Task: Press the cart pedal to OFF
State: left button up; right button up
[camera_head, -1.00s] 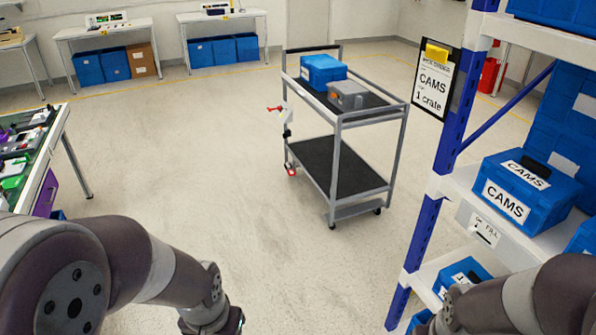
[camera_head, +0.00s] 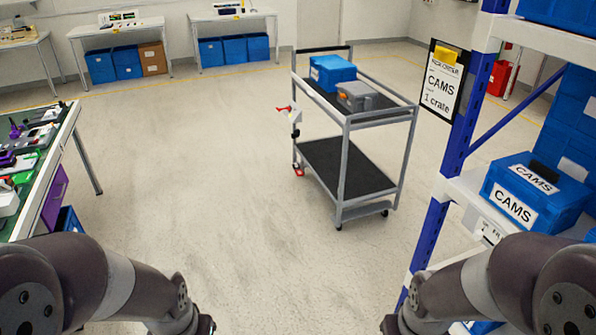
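The cart (camera_head: 350,163) stands on the open floor ahead, a grey metal frame with two black shelves. A small red pedal (camera_head: 299,171) shows low on its left side, near the lower shelf. A red lever-like part on a white box (camera_head: 295,114) sits higher on the same side. The pedal is too small to tell its position. My two arms come in at the bottom left and bottom right. Both grippers lie below the picture edge, well short of the cart.
A blue crate (camera_head: 333,72) and a grey box (camera_head: 356,96) ride on the cart's top shelf. A blue-post rack (camera_head: 437,202) with CAMS crates (camera_head: 530,192) stands at right. A cluttered workbench (camera_head: 51,172) stands at left. The floor (camera_head: 215,190) between is clear.

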aim_at(297, 169)
jog(key=i+u, duration=0.2)
jog(key=i, duration=0.65)
jog(key=i+j, duration=0.1)
jog(key=i, duration=1.4)
jog(key=i+j, duration=0.1)
jog(key=i, duration=1.35)
jog(key=i+j+z, duration=0.1)
jog(key=i+z, duration=0.15)
jog(key=i, duration=0.25)
jog(key=i+j+z, duration=0.25)
jog(key=i, duration=0.2)
jog(key=i+j+z, duration=0.2)
jog(key=i, duration=0.3)
